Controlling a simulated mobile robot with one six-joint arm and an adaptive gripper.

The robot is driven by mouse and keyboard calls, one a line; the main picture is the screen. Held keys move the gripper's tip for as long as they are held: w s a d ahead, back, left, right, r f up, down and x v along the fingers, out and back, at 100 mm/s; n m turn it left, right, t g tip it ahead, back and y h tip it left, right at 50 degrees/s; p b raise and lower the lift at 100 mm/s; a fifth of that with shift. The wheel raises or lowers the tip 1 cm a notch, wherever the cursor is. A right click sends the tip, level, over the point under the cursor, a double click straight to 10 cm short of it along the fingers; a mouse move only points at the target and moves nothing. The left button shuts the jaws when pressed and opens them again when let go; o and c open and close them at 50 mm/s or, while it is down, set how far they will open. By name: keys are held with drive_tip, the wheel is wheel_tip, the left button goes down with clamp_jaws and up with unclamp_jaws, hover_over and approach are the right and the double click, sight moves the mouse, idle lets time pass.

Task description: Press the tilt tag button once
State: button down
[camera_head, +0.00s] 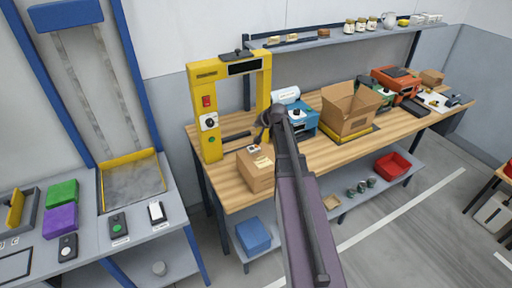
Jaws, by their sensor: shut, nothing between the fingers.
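A closed cardboard box (258,178) stands on the wooden workbench (225,192), left of my arm. A small pale tag with a dark spot (253,148) sits on its top near the back edge, beside a pale label (263,162). The spot may be the tilt tag's button; it is too small to tell. My gripper (264,130) is at the end of my raised arm, above and behind the box, apart from the tag as far as I can see. It looks shut and empty, and my arm hides part of the bench and the box's right side.
A yellow frame (209,118) with a red switch and a dial stands behind the box. A blue machine (304,121), an open carton (348,108) and an orange machine (396,82) stand to the right. A grey table (88,236) with button boxes is at left.

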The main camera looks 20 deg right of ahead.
drive_tip(key=shift+f+b, duration=4.05)
drive_tip(key=shift+f, duration=0.15)
drive_tip(key=shift+f+b, duration=0.8)
drive_tip(key=shift+r, duration=0.2)
drive_tip(key=shift+r+p, duration=0.65)
drive_tip(key=shift+p, duration=0.2)
drive_tip(key=shift+r, duration=0.1)
drive_tip(key=shift+r+p, duration=2.4)
drive_tip(key=shift+p, duration=0.1)
drive_tip(key=shift+a, duration=0.1)
